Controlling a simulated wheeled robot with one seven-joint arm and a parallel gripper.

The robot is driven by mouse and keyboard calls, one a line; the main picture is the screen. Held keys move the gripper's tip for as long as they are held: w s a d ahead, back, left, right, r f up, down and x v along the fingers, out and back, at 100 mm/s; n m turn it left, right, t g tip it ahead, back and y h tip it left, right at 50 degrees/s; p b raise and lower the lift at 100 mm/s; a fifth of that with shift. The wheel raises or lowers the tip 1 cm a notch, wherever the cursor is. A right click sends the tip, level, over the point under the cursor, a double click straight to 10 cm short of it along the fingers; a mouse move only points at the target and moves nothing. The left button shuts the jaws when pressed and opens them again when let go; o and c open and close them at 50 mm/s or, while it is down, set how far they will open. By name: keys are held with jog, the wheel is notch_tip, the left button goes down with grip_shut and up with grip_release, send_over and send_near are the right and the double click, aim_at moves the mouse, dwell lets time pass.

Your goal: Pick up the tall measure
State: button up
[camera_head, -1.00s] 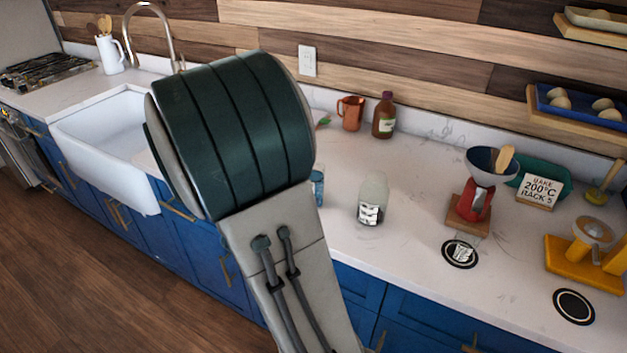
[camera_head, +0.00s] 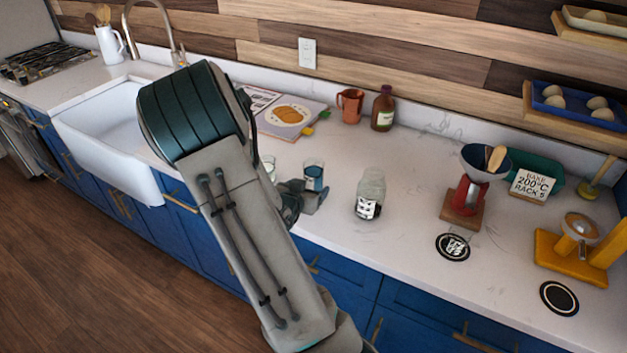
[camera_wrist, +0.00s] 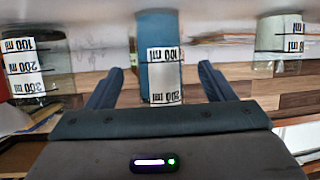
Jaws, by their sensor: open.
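Three clear measures with white scale labels stand on the counter. The blue-filled one (camera_head: 314,176) is partly hidden behind my gripper (camera_head: 304,195). A clear one (camera_head: 370,188) stands to its right, and another (camera_head: 269,166) is mostly hidden by my arm at its left. In the wrist view, the blue-filled measure (camera_wrist: 160,45) is centred between the open fingers of my gripper (camera_wrist: 161,68), and the fingers appear apart from it. The clear measures show at the left (camera_wrist: 40,78) and right (camera_wrist: 275,50) edges. I cannot tell for certain which is the tall one.
A copper jug (camera_head: 350,106) and a brown bottle (camera_head: 383,108) stand at the back. An open book (camera_head: 290,116) lies behind the measures. A red scale (camera_head: 468,195) and a yellow device (camera_head: 575,250) are at the right. The white sink (camera_head: 100,130) is at the left.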

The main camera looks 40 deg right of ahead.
aim_at(314, 184)
jog(key=shift+p+x, duration=0.6)
jog(key=shift+x, duration=1.85)
jog(key=shift+s+f, duration=0.1)
jog(key=c, duration=1.2)
